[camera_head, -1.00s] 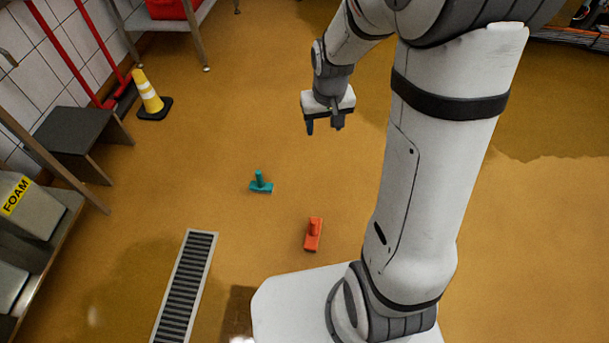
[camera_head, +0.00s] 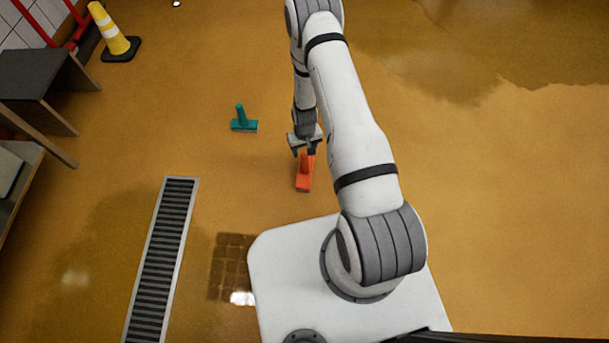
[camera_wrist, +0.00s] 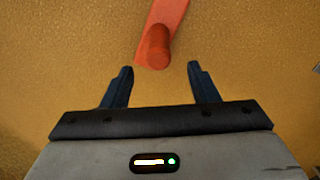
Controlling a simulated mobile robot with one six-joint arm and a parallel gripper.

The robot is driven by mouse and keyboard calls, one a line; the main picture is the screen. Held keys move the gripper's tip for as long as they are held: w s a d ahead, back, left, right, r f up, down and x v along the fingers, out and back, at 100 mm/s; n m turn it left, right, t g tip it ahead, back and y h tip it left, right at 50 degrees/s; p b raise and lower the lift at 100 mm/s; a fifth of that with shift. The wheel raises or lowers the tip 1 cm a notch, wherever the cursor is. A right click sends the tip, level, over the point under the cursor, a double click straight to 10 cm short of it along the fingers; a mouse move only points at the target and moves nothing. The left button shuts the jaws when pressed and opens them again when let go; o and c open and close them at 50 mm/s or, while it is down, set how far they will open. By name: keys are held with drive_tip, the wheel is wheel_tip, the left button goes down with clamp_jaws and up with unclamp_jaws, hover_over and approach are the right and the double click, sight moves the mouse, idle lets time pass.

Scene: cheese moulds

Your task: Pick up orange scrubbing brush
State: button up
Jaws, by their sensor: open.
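The orange scrubbing brush (camera_head: 304,181) lies on the floor just in front of my base in the head view, its upper end partly hidden by my gripper. In the wrist view the orange brush (camera_wrist: 166,18) runs up out of the frame, with its round handle (camera_wrist: 158,47) nearest me. My gripper (camera_head: 304,153) is open, its two dark fingers (camera_wrist: 160,70) apart and pointing toward the brush. The handle shows just beyond the fingertips, roughly midway between them. Nothing is between the fingers, and I cannot tell the height gap.
A teal brush (camera_head: 243,124) stands on the floor to the left. A floor drain grate (camera_head: 163,255) lies left of my base. A yellow and white cone (camera_head: 113,35) and a dark step stool (camera_head: 40,80) are at the upper left. The floor at right is clear.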

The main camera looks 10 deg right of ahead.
sight(305, 160)
wheel_tip(305, 160, down, 8)
drive_tip(key=b, duration=0.3)
drive_tip(key=shift+s+d+f+b, duration=0.1)
drive_tip(key=shift+s+f+b, duration=0.1)
drive_tip(key=shift+b, duration=0.1)
drive_tip(key=shift+c, duration=0.2)
drive_tip(key=shift+r, duration=0.1)
drive_tip(key=c, duration=1.1)
